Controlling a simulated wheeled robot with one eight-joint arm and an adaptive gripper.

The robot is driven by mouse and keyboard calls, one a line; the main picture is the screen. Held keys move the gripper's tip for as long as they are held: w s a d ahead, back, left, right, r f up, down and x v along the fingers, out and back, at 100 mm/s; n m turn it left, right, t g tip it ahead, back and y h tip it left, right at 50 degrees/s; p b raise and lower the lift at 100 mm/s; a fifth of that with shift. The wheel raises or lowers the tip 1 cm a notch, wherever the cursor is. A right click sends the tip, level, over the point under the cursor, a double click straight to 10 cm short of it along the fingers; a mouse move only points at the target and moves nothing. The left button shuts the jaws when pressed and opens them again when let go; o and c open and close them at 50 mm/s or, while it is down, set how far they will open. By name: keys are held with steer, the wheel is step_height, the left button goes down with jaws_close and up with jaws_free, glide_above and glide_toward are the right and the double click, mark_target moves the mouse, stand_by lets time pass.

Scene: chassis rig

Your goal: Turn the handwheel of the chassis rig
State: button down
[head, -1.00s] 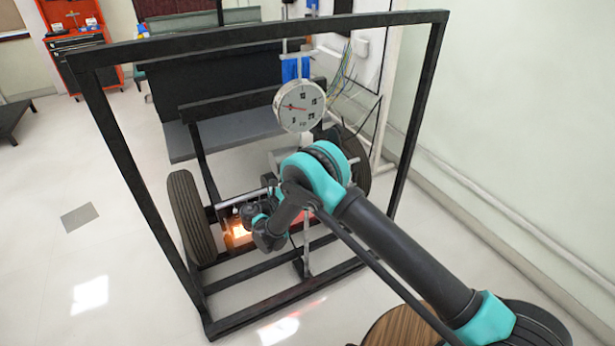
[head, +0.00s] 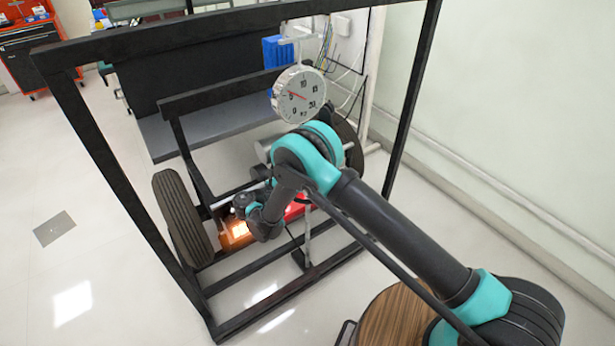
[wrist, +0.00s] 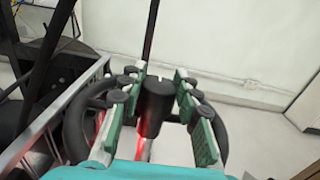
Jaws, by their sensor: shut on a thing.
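The black handwheel (wrist: 221,132) shows in the wrist view, its rim curving out on both sides of my gripper. My gripper (wrist: 160,95) has its green-padded fingers on either side of the dark round part at the wheel's middle, and is shut on the handwheel. Some of the wheel is hidden behind the fingers. In the head view my arm's elbow covers the wheel, and I cannot make out the gripper. The chassis rig (head: 97,143) is a black frame. A round dial gauge (head: 299,94) hangs in it, its red needle pointing left and slightly up.
A black tyre (head: 183,215) stands at the rig's left; another is partly behind my arm. An orange glowing box (head: 236,231) sits low in the rig. A white wall (head: 510,110) bounds the right. Open floor (head: 85,260) lies left. A round wooden top (head: 395,325) is at the front.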

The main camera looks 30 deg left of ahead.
steer(key=c, duration=1.1)
jaws_free()
steer(key=shift+o, duration=0.2)
steer(key=v, duration=1.2)
steer(key=shift+f, duration=0.1)
